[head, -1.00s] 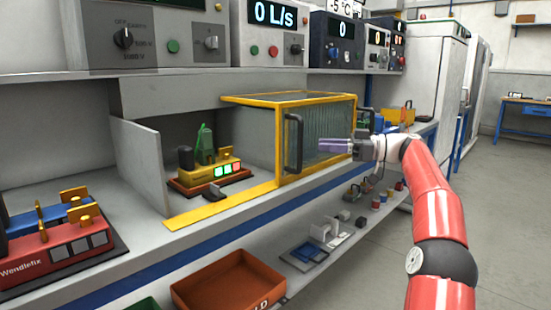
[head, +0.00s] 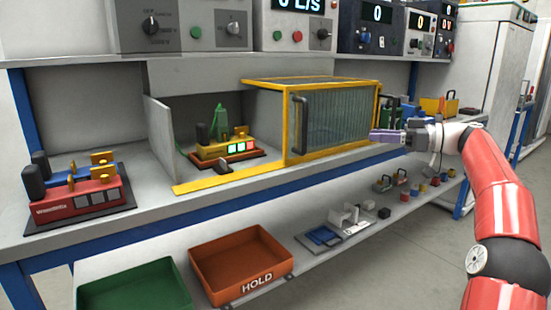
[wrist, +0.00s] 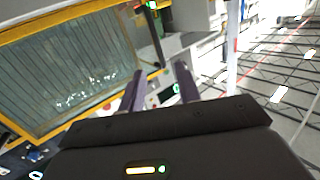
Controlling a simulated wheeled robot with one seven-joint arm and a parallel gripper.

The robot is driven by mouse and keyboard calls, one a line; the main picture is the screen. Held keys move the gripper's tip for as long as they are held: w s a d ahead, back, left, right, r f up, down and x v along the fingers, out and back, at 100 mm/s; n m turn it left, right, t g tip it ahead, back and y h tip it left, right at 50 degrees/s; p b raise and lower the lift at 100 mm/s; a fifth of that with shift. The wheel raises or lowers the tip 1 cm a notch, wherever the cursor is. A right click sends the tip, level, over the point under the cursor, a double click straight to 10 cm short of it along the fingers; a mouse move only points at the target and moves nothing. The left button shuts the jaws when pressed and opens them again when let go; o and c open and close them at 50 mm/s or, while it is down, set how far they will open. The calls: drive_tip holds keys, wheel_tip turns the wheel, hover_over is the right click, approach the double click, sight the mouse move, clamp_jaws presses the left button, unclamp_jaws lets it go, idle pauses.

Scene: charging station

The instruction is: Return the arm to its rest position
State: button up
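My gripper (head: 386,136) has purple fingers and is held in the air at the right, in front of the right end of the yellow-framed glass enclosure. In the wrist view its two fingers (wrist: 160,80) stand apart with nothing between them, so it is open and empty. My red and white arm (head: 505,215) runs up from the lower right edge and bends to the left at the wrist. The elbow joint shows dark grey.
The yellow-framed enclosure (head: 335,118) with a dark handle stands on the bench, left of my gripper. A lit charger (head: 228,149) sits in the bay beside it. A red charger (head: 82,200) is at far left. An orange HOLD bin (head: 240,265) and green bin (head: 135,290) are below.

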drive_tip(key=s+a+f+m+g+h, duration=0.1)
drive_tip(key=s+a+f+m+h, duration=0.25)
drive_tip(key=s+a, duration=0.35)
drive_tip(key=s+a+f+m+g+h, duration=0.1)
drive_tip(key=s+a+f+m+h, duration=0.3)
drive_tip(key=a, duration=0.6)
drive_tip(key=s+d+f+m+h, duration=0.1)
drive_tip(key=s+d+f+h, duration=0.1)
drive_tip(key=s+f, duration=0.3)
drive_tip(key=s+d+f+m+h, duration=0.2)
drive_tip(key=s+f, duration=0.4)
drive_tip(key=s, duration=0.8)
drive_tip(key=s+d+f+m+t+h, duration=0.1)
drive_tip(key=s+f+h, duration=0.3)
drive_tip(key=s, duration=0.5)
drive_tip(key=shift+s+d+f+m, duration=0.2)
drive_tip(key=shift+d+f+m, duration=0.45)
drive_tip(key=shift+f, duration=0.05)
